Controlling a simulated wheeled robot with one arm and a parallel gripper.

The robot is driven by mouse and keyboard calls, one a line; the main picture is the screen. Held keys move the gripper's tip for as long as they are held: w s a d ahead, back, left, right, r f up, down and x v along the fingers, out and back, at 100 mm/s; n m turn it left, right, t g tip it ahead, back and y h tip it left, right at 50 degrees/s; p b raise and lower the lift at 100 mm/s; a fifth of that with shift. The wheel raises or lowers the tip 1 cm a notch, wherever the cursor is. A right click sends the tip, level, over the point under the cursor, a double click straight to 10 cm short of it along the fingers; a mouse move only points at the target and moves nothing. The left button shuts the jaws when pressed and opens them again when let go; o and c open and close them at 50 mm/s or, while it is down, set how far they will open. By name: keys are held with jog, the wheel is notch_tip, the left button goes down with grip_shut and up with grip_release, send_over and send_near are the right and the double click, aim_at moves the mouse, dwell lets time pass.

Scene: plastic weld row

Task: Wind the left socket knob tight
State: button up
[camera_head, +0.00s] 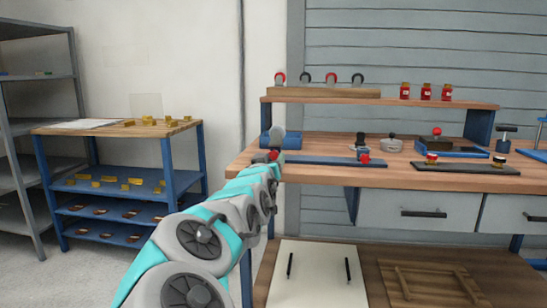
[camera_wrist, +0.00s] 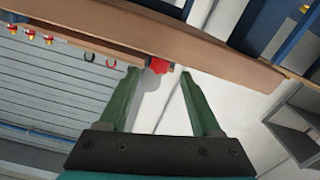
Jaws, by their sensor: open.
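A long blue rail (camera_head: 325,161) lies near the front edge of the wooden bench. A red knob (camera_head: 273,155) shows at its left end, partly hidden by my arm. A second red knob (camera_head: 364,157) sits towards its right end. In the wrist view, one red knob (camera_wrist: 158,65) shows at the bench edge, in line with the gap between my fingertips. My gripper (camera_wrist: 159,78) is open, with a green finger on either side of that line and nothing held. I cannot tell whether either finger touches the knob. In the head view my arm hides most of my gripper.
A dark plate (camera_head: 465,168) with two knobs and a blue tray (camera_head: 452,151) stand to the right on the bench. A raised shelf (camera_head: 400,102) with hooks and red jars runs behind. A blue-framed rack (camera_head: 115,185) stands at left, with open floor in front.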

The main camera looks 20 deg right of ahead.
aim_at(273, 155)
jog(key=shift+x, duration=1.8)
grip_shut()
